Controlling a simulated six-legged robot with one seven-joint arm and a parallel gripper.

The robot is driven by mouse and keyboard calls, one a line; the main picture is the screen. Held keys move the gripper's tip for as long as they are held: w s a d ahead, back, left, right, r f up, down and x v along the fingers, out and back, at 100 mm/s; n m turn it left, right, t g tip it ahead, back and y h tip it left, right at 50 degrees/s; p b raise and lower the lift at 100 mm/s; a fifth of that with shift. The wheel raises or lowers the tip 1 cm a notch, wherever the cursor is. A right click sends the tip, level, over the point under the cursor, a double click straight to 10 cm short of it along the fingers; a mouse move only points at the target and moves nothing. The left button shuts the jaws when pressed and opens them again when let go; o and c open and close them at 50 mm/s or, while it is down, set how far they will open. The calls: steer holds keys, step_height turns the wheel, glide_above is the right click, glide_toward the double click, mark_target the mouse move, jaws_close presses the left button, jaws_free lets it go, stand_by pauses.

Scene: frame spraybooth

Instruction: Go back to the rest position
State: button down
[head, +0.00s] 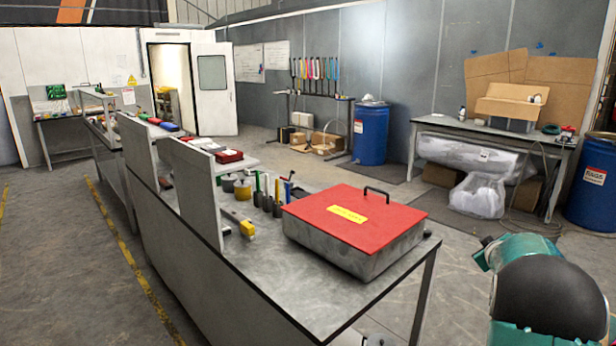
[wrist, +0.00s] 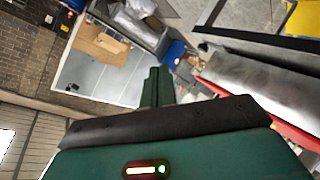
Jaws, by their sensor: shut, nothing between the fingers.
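My gripper (wrist: 155,85) shows in the wrist view as dark green fingers held together, with nothing between them. The view there is strongly tilted, and the fingers point away from me into open space. In the head view, a teal and black part of my arm (head: 545,285) stands at the lower right, to the right of the workbench and apart from it. The gripper's fingertips cannot be made out in the head view.
A metal box with a red lid (head: 350,218) sits shut on the workbench (head: 315,288), with bottles and cans behind it. A second table (head: 490,130) stands by the back wall between blue drums (head: 371,135). The floor between is mostly clear.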

steer(key=s+a+r+m+g+y, duration=0.1)
steer(key=s+a+r, duration=0.25)
steer(key=a, duration=0.35)
steer(key=s+a+r+m+g, duration=0.1)
steer(key=s+a+r, duration=0.2)
steer(key=s+a, duration=0.35)
steer(key=s+a+r+m+y, duration=0.1)
steer(key=s+a+r, duration=0.2)
steer(key=a, duration=0.5)
steer(key=s+a+f+g+y, duration=0.2)
steer(key=s+a, duration=0.8)
steer(key=s, duration=0.3)
steer(key=s+a+f+g+y, duration=0.2)
steer(key=s+a+f, duration=0.1)
steer(key=s+a, duration=0.8)
steer(key=shift+s+a+y, duration=0.25)
steer(key=shift+s+y, duration=0.05)
steer(key=shift+s, duration=0.55)
